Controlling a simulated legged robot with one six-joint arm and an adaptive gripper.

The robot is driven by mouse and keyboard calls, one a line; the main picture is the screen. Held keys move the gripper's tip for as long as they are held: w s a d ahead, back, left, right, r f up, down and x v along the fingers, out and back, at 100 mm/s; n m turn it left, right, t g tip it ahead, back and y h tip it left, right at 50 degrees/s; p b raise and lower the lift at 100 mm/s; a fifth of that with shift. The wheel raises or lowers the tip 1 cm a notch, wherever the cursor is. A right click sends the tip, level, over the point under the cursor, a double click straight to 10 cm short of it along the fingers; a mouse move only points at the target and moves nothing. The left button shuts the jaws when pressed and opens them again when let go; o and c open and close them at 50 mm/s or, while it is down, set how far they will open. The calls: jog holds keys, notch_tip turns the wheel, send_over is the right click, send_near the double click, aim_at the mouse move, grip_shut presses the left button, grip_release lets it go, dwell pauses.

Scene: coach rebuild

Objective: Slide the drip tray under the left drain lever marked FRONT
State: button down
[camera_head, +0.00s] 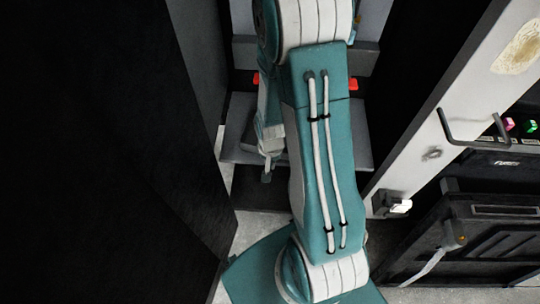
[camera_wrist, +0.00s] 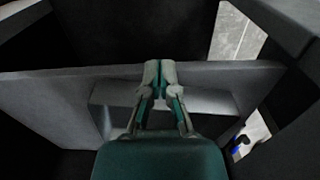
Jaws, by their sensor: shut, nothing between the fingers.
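My gripper (camera_wrist: 159,68) is shut and empty, its fingertips together in front of a grey panel (camera_wrist: 55,100) in the wrist view. In the head view the gripper (camera_head: 267,177) shows partly, pointing down beside my teal arm. Two small red parts, one at left (camera_head: 256,80) and one at right (camera_head: 352,84), sit on either side of my arm and look like the drain levers. No FRONT mark can be read on them. A grey ledge (camera_head: 236,150) lies below them. I cannot tell which grey piece is the drip tray; my arm hides much of this area.
A dark wall (camera_head: 100,150) fills the left. At right stand a pale post (camera_head: 455,85) with a dark handle (camera_head: 470,142), and a black cabinet (camera_head: 480,235). A small blue thing (camera_wrist: 237,148) shows at lower right in the wrist view, near pale floor.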

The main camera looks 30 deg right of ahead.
jog(key=shift+w+d+f, duration=0.55)
jog(key=shift+w+f, duration=0.05)
jog(key=shift+w, duration=0.25)
jog(key=shift+w+d+f, duration=0.55)
jog(key=shift+w, duration=0.3)
jog(key=shift+w+d, duration=0.55)
jog(key=shift+w, duration=0.25)
jog(key=shift+w+d, duration=0.55)
jog(key=shift+w, duration=0.25)
jog(key=shift+s, duration=0.1)
